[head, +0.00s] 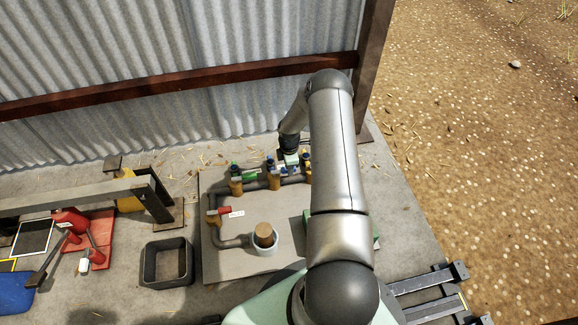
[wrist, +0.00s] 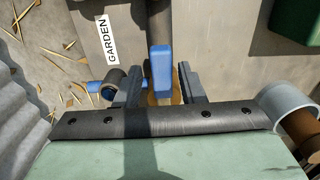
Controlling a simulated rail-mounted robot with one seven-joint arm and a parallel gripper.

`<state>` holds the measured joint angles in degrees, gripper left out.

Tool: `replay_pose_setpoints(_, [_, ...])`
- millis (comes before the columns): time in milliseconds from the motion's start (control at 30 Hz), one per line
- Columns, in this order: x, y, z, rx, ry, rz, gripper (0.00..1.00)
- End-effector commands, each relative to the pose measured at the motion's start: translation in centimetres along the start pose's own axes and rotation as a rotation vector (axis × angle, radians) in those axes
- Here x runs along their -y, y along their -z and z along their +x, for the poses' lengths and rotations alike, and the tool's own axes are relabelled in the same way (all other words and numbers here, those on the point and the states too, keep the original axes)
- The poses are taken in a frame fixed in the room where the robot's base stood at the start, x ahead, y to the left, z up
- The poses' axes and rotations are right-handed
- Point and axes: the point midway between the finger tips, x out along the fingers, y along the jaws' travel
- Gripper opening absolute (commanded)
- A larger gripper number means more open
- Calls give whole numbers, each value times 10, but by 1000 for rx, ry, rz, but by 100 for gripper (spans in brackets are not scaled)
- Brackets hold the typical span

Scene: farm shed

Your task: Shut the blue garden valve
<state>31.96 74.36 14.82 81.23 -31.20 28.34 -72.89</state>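The blue garden valve's handle (wrist: 160,70) shows in the wrist view as a blue lever lying along the grey pipe, above a brass body. A white label reading GARDEN (wrist: 112,40) is to its left. My gripper (wrist: 160,78) has its two dark fingers apart, one on each side of the lever. Narrow gaps seem to show between lever and fingers. In the head view my gripper (head: 291,160) is low over the back right of the pipework, and my arm hides much of that valve.
A board (head: 222,262) carries grey pipes, a green-handled valve (head: 250,177), a red-handled valve (head: 223,210) and a round pot (head: 264,240). A dark square bin (head: 168,262) stands to the left. The corrugated wall (head: 180,110) is close behind the pipes.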

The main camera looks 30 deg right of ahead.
Motion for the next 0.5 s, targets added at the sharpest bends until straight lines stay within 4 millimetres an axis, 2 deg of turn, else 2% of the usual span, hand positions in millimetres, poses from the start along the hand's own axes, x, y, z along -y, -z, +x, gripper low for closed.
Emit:
replay_pose_setpoints(333, [0,0,-3,0,2,2,42])
replay_pose_setpoints(500, [0,0,-26,0,0,2,42])
